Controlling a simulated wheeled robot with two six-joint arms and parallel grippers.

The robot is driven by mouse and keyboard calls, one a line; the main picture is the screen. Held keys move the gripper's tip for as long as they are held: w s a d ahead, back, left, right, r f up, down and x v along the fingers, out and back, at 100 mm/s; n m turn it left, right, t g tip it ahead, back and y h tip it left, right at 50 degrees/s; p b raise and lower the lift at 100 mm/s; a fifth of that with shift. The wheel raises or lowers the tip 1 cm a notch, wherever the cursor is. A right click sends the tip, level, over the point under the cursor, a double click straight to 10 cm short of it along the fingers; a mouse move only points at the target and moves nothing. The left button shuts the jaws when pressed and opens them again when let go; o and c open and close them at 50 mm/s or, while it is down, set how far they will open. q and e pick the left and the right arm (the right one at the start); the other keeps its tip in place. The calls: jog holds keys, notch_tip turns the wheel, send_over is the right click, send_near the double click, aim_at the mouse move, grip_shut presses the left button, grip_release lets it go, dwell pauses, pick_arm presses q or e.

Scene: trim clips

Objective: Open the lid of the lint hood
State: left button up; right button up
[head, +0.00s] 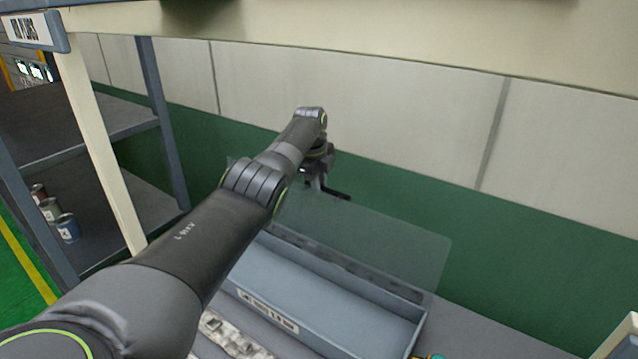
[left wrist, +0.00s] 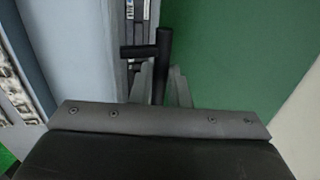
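The lint hood is a long blue-grey box (head: 325,303) with a label on its front, below and right of my left arm in the head view. Its lid, a see-through panel (head: 400,248), stands above the box with its far edge clear of the back rim; its exact angle is hard to tell. A black handle (head: 338,193) shows at the far edge and as a T-shaped bar (left wrist: 163,50) in the left wrist view. My left gripper (head: 318,180) is at the handle, its fingers (left wrist: 161,82) closed on either side of the bar. My right gripper is out of view.
A grey strip with pale lumpy material (head: 232,338) lies in front of the box. A shelf unit (head: 95,150) with several cans (head: 68,228) stands at left. A green and white wall (head: 540,235) is close behind. A beam (head: 400,35) crosses above.

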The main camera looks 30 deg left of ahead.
pick_arm(q)
jog(key=o, duration=0.4)
jog(key=shift+s+d+f, duration=0.1)
jog(key=shift+f, duration=0.3)
jog(key=shift+r, duration=0.15)
jog(key=shift+a+r, duration=0.2)
jog(key=shift+r, duration=0.5)
jog(key=shift+s+r+b, duration=0.5)
jog(key=shift+r+b, duration=0.2)
jog(key=shift+r, duration=1.9)
jog(key=shift+s+r+b, duration=0.55)
jog(key=shift+r+b, duration=0.1)
jog(key=shift+r, duration=2)
jog(key=shift+s+r+b, duration=0.5)
jog(key=shift+r+b, duration=0.2)
jog(key=shift+r, duration=1.9)
